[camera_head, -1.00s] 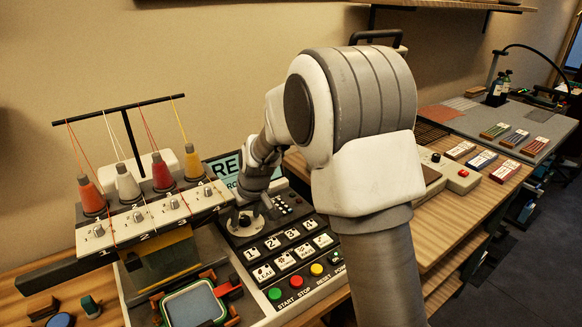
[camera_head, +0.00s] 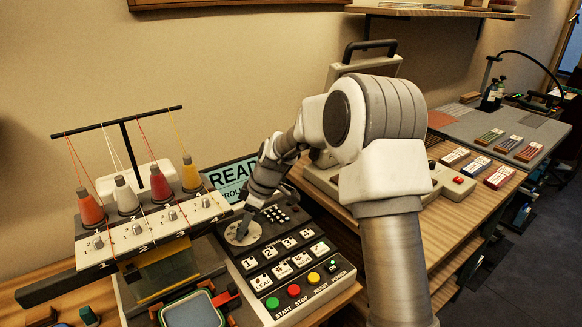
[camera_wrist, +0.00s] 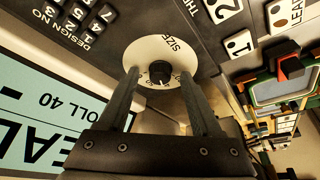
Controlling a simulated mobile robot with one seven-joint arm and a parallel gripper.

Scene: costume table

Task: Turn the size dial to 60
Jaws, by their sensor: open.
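The size dial is a small dark knob (camera_wrist: 160,73) on a round pale disc marked SIZE (camera_wrist: 160,50), on the machine's grey control panel. In the wrist view the knob lies between my open gripper's (camera_wrist: 158,78) two fingers, with a gap visible on each side. I cannot tell which number it points at. In the head view my gripper (camera_head: 243,226) is low over the pale disc (camera_head: 233,237) and hides the knob. The display (camera_head: 234,178) reads "READ", partly hidden by my arm; in the wrist view it shows "ROLL 40".
Numbered keys (camera_head: 270,250) and coloured START, STOP and RESET buttons (camera_head: 294,291) lie in front of the dial. A keypad (camera_wrist: 78,20) is beside it. Thread cones (camera_head: 126,196) on a pale rail stand left. A green-edged hoop (camera_head: 196,310) lies in front.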

